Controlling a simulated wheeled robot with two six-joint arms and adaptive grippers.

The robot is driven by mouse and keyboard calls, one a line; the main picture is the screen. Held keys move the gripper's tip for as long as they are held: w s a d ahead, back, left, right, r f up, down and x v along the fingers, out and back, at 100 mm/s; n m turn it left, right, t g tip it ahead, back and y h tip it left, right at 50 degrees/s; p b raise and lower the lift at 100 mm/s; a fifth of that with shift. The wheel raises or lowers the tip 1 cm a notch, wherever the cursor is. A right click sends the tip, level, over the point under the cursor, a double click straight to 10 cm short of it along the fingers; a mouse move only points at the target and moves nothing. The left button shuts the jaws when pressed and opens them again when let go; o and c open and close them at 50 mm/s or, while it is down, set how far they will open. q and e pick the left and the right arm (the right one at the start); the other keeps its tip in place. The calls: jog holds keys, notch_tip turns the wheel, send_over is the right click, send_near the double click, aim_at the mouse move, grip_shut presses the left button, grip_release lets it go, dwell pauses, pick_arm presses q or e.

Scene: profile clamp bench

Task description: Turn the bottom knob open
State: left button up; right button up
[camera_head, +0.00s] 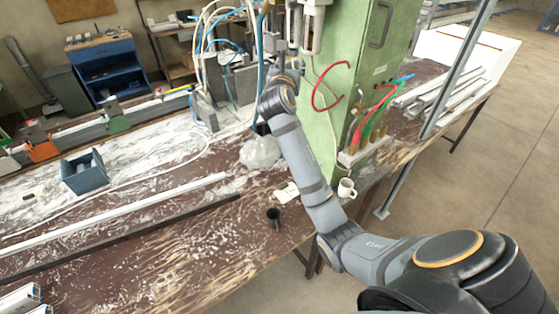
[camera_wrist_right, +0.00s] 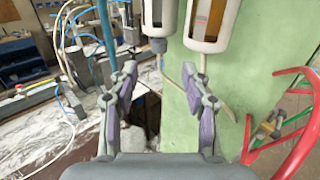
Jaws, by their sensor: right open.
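My right arm reaches up from the lower right in the head view to the green cabinet (camera_head: 345,100). My right gripper (camera_wrist_right: 160,76) is open in the right wrist view, its two purple-grey fingers apart with nothing held between them. A small grey piece (camera_wrist_right: 158,45) is at the bottom of the left bowl. I cannot tell for sure which part is the bottom knob. My left gripper is out of view.
Red hoses (camera_head: 318,92) loop from the cabinet's side, above brass fittings (camera_head: 368,133). A blue hose (camera_wrist_right: 104,45) runs left of my fingers.

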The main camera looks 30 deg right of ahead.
pick_arm(q)
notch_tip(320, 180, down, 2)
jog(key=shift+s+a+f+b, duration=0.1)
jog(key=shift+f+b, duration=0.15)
jog(key=shift+b, duration=0.9)
pick_arm(e)
jog(key=s+a+f+m+g+y, duration=0.1)
jog(key=f+m, duration=0.3)
jog(key=f, duration=0.8)
jog(key=s+a+f+m+g+y, duration=0.1)
jog(key=s+a+f+m+y, duration=0.2)
jog(key=f, duration=0.9)
jog(key=shift+a+f+m+g+y, duration=0.3)
jog(key=shift+a+f+m+y, duration=0.1)
jog(key=shift+m, duration=0.2)
jog(key=shift+d, duration=0.15)
